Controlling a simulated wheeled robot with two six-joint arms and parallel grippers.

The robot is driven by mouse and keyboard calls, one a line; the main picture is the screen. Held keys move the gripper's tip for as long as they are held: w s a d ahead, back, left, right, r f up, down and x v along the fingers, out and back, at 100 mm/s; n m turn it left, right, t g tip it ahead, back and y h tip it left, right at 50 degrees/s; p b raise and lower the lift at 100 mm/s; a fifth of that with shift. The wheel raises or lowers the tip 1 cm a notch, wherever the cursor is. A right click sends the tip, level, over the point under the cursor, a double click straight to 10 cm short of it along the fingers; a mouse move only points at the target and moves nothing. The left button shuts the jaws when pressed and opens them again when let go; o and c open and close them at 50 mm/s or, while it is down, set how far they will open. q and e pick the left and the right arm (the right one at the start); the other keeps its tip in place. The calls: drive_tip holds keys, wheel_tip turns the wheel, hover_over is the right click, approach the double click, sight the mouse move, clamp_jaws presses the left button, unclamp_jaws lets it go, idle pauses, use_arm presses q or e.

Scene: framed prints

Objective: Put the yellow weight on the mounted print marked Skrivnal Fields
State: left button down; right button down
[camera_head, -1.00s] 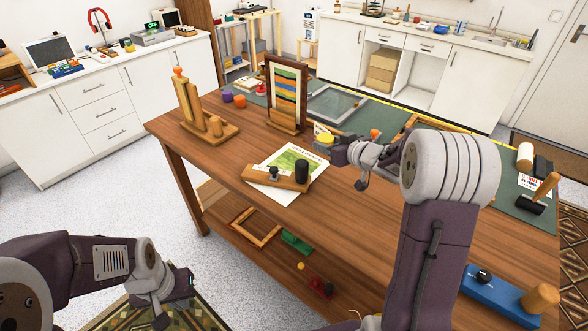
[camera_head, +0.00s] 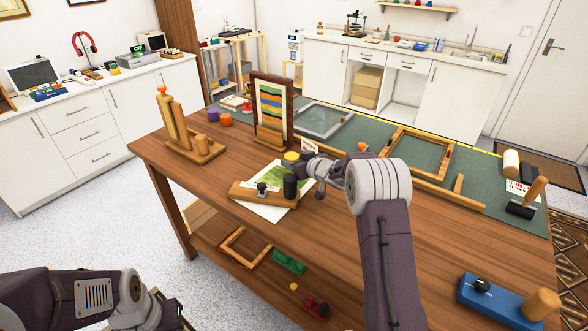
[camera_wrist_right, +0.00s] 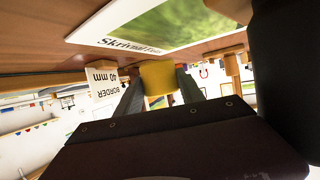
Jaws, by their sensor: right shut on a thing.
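The yellow weight (camera_head: 291,156) is held by my right gripper (camera_head: 301,160) above the table, just beyond the far edge of the mounted print. In the right wrist view the yellow weight (camera_wrist_right: 157,77) sits between the two fingers. The mounted print (camera_head: 262,208) has a green picture and a white border; it lies on the table. Its lettering, partly legible as Skrivnal Fields, shows on the print in the right wrist view (camera_wrist_right: 125,38). My left gripper (camera_head: 165,313) is low at the bottom edge, away from the table top, its jaws unclear.
A BORDER 40 mm card (camera_wrist_right: 103,82) stands near the gripper. An upright framed striped print (camera_head: 272,110) is behind.

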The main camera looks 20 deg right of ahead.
wheel_tip(320, 180, down, 2)
drive_tip(key=shift+f+b, duration=0.25)
drive_tip(key=shift+b, duration=0.05)
use_arm(q)
drive_tip(key=shift+f, duration=0.55)
use_arm(e)
drive_tip(key=shift+r, duration=0.1)
drive_tip(key=c, duration=0.7)
unclamp_jaws()
drive_tip(key=shift+f, duration=0.2)
